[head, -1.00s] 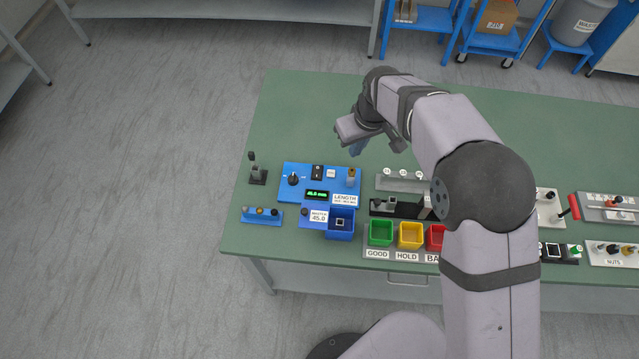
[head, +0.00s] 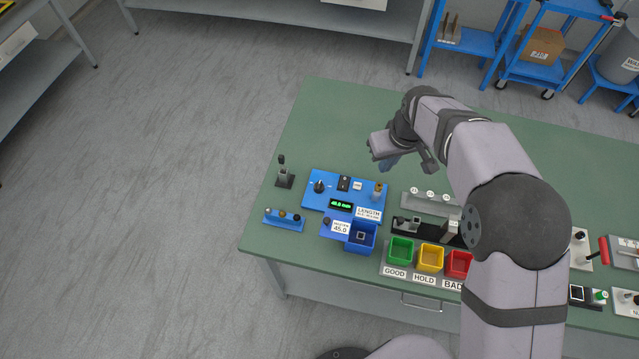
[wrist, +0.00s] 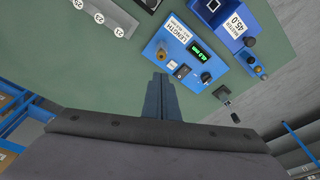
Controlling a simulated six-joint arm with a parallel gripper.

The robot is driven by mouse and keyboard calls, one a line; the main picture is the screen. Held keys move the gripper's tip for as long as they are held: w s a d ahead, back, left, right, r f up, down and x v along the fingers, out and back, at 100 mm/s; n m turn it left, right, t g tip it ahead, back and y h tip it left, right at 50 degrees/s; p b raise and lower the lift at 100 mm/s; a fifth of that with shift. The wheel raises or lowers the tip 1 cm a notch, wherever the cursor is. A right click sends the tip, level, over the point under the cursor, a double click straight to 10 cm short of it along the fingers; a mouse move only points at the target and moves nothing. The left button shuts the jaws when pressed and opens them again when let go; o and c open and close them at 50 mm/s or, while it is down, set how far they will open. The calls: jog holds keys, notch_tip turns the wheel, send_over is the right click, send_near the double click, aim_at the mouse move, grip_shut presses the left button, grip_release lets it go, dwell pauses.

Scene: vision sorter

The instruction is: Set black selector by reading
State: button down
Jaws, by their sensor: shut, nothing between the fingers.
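A black round selector knob (head: 319,186) sits on the left of a blue panel (head: 310,204); it also shows in the wrist view (wrist: 205,77). Right of the knob are a black switch (head: 344,183) and a small green-lit display (head: 341,205). Its digits end in "mm" but are too small to read surely. A LENGTH label (head: 369,213) is beside the display. A MASTER 45.0 label (head: 341,227) is below. My gripper (head: 388,164) is shut and empty, above the table behind the panel's right side. Its closed fingers (wrist: 160,88) point toward the panel in the wrist view.
A small black lever (head: 283,175) stands left of the panel, and a blue rack (head: 284,220) is in front. A blue bin (head: 361,240) and green (head: 400,252), yellow (head: 430,259) and red (head: 457,265) bins line the front. The green table behind the panel is clear.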

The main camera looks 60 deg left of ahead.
jog(key=c, duration=1.7)
grip_release()
jog(key=shift+f, duration=0.1)
jog(key=shift+o, duration=1.2)
jog(key=shift+s+a+f+m, duration=0.1)
jog(key=shift+s+f+m, duration=0.05)
jog(key=shift+m, duration=0.15)
jog(key=shift+s+a+f+m+b, duration=0.15)
jog(key=shift+a+f+m+b, duration=0.1)
jog(key=shift+m+b, duration=0.35)
jog(key=s+a+f+m+g+b, duration=0.2)
jog(key=s+a+f+m+b, duration=0.25)
jog(key=m, duration=0.55)
jog(key=m+g+y+b, duration=0.15)
jog(key=m+b, duration=0.35)
jog(key=m, duration=0.7)
send_near(319, 185)
jog(key=shift+a+f+h, duration=0.25)
jog(key=shift+a+f, duration=0.1)
jog(key=shift+f, duration=0.15)
jog(key=shift+f, duration=0.1)
jog(key=shift+p+x, duration=1.1)
jog(key=shift+x, duration=2.45)
